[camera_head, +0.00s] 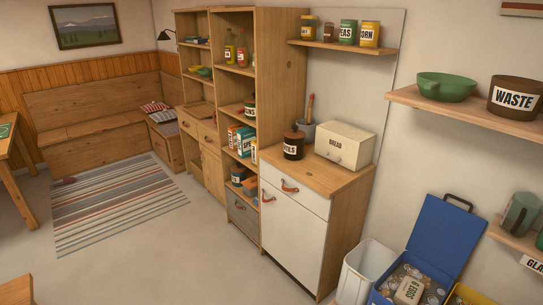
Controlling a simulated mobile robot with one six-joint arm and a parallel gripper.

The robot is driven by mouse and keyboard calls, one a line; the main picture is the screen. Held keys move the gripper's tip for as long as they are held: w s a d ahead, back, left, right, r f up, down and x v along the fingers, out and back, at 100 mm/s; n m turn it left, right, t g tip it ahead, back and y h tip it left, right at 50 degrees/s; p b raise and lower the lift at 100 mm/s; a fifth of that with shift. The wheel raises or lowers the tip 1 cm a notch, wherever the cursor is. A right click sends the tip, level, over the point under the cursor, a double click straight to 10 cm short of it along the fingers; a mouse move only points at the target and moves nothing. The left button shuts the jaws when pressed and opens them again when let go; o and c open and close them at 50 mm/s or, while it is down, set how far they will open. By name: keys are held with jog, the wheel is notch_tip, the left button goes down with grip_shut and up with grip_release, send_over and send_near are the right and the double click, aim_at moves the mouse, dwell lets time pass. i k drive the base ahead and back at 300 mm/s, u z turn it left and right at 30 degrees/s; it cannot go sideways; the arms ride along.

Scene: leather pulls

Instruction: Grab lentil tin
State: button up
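A dark brown lidded tin (293,147) stands upright on the wooden top of the white cabinet (325,177), near its left front. Its pale label is only partly legible and seems to end in "TILS". Tins on the wall shelf above read as peas (347,33) and corn (369,35). A yellowish tin with a dark lid (309,28) stands to their left, its label too small to read. My gripper is not in view.
A bread box (344,145) and a grey pot with a utensil (306,131) stand close to the brown tin. A tall shelf unit (276,80) borders it on the left. A blue open crate (437,245) and white bin (362,270) are front right. Open floor (170,260) lies in front.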

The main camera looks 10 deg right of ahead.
aim_at(294, 149)
jog(key=u, duration=0.15)
jog(key=k, duration=0.7)
jog(key=u, duration=0.7)
jog(key=i, duration=0.7)
jog(key=u, duration=0.4)
jog(key=i, duration=1.6)
jog(key=z, duration=0.75)
jog(key=i, duration=0.75)
jog(key=z, duration=0.25)
